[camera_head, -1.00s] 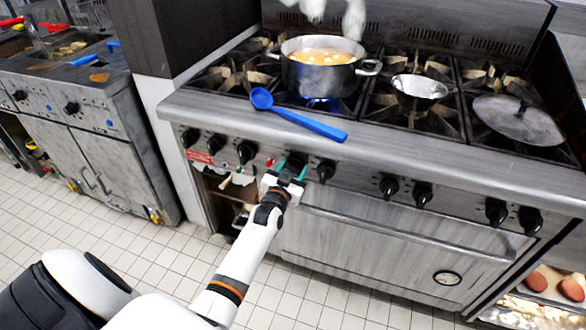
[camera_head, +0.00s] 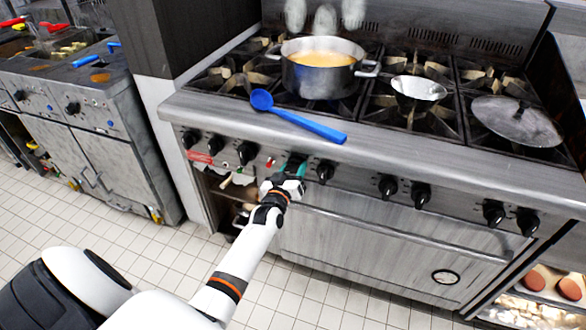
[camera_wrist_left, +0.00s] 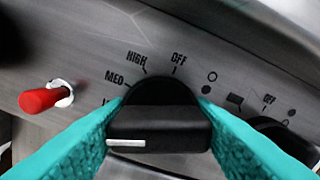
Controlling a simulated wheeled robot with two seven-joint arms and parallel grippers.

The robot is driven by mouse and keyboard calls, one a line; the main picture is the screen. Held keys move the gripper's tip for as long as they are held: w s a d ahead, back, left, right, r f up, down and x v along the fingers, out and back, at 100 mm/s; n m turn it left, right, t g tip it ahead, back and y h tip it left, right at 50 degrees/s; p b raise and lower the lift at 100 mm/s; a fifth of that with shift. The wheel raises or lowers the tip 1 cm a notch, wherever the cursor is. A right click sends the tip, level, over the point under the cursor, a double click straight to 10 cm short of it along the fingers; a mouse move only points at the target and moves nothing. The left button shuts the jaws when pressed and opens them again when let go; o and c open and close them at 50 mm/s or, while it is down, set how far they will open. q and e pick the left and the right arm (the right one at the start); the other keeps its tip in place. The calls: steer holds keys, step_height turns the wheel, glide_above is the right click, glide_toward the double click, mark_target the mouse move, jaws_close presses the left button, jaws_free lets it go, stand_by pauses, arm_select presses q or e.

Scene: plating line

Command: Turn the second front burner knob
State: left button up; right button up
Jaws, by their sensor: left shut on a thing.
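My left gripper (camera_head: 291,168) is at the front panel of the stove, its teal fingers shut on a black burner knob (camera_wrist_left: 160,120). In the wrist view one finger presses each side of the knob's bar. The bar lies nearly level across the picture, with its white mark at the left end, below the printed LO, MED, HIGH and OFF labels. In the head view the gripper hides most of this knob. More black knobs line the panel, one just to the right (camera_head: 325,171) and one to the left (camera_head: 247,152). My right gripper is not in view.
A blue spoon (camera_head: 300,119) lies along the stove's front ledge. A small metal bowl (camera_head: 418,88) and a lid (camera_head: 515,121) sit further right. A red button (camera_wrist_left: 40,101) is left of the held knob.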

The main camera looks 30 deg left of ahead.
arm_select(q)
steer(key=shift+n, duration=0.5)
steer(key=o, duration=0.9)
steer(key=shift+s, duration=0.1)
steer(key=v, duration=1.2)
steer(key=shift+f, duration=0.1)
